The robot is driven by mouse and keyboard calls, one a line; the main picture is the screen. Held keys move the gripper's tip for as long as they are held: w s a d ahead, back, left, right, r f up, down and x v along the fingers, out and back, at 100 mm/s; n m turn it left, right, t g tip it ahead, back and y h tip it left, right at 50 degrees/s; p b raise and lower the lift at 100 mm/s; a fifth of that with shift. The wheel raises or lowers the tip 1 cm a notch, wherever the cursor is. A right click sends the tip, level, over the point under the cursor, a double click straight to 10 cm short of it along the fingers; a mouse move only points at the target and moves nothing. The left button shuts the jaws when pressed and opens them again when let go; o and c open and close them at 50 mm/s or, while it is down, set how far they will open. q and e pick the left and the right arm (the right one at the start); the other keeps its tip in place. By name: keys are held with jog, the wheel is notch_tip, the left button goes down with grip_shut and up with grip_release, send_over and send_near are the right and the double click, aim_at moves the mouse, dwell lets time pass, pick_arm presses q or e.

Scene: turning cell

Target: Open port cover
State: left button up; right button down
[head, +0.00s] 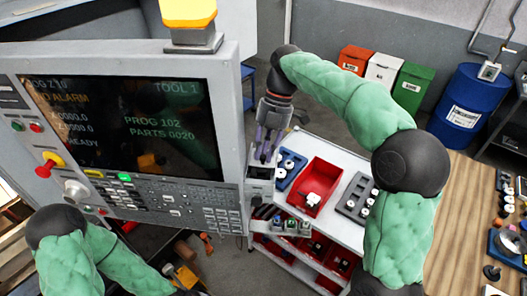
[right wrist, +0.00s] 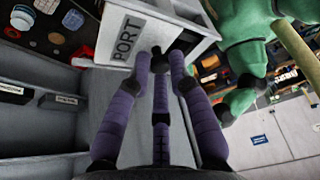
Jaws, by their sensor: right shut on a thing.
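The port cover (right wrist: 124,42) is a pale flap with a PORT label, on a small box at the right edge of the machine's control panel (head: 130,125). My right gripper (head: 264,155) points down at this box in the head view. In the right wrist view its purple fingers (right wrist: 163,62) are shut on the cover's edge beside the label. The fingers hide part of that edge, and I cannot tell how far the cover stands open. My left arm comes in at the lower left, but its gripper is out of view.
Below the box is a small ledge of coloured knobs (head: 285,225). Behind it stands a white cart with a red tray (head: 322,177), a blue tray (head: 288,168) and a grey holder (head: 357,198). A wooden table (head: 455,220) is at the right, with a blue drum (head: 467,108) behind.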

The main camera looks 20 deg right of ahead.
jog(key=shift+w+r, duration=0.1)
jog(key=c, duration=1.1)
grip_release()
jog(key=shift+c, duration=0.2)
jog(key=v, duration=0.7)
jog(key=shift+r, duration=0.2)
